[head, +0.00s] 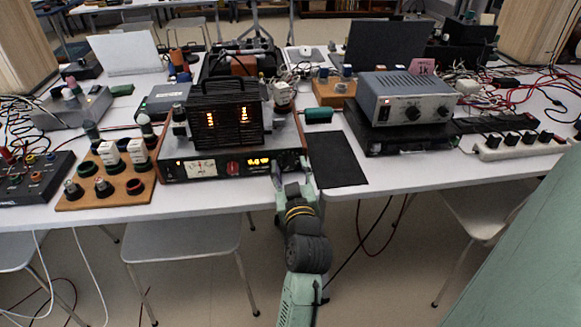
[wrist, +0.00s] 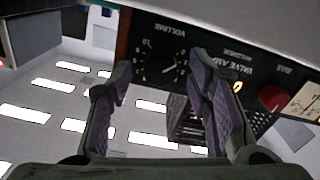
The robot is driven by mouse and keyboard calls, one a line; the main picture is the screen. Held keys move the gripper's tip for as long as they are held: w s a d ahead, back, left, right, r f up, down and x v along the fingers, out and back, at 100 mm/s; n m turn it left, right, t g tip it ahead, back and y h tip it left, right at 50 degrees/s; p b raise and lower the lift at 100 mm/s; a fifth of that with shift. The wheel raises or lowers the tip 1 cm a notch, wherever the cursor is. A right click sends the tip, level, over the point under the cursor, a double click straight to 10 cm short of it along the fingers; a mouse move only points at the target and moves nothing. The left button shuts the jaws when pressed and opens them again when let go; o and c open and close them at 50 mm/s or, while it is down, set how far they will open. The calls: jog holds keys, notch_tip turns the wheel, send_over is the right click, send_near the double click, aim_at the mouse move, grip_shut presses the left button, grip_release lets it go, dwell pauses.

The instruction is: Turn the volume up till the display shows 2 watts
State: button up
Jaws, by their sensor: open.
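The valve amplifier (head: 172,170) stands at the front edge of the table, with a dark front panel. Its display (head: 258,161) glows orange, but the digits are too small to read surely. In the wrist view the panel is upside down, and my finger partly covers the display (wrist: 238,87). The dark volume knob (wrist: 163,68) with its number scale lies between my fingertips in that picture. My gripper (head: 291,171) is open at the right end of the panel and hides the knob in the head view. I see no contact between fingers (wrist: 161,75) and knob.
A red knob (head: 233,168) and a white needle meter (head: 195,169) sit left of the display. A black mat (head: 337,160) lies to the right of the amplifier. A wooden board with parts (head: 128,195) stands to the left. A grey instrument (head: 405,100) is farther right.

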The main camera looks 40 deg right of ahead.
grip_shut()
dwell(0.7)
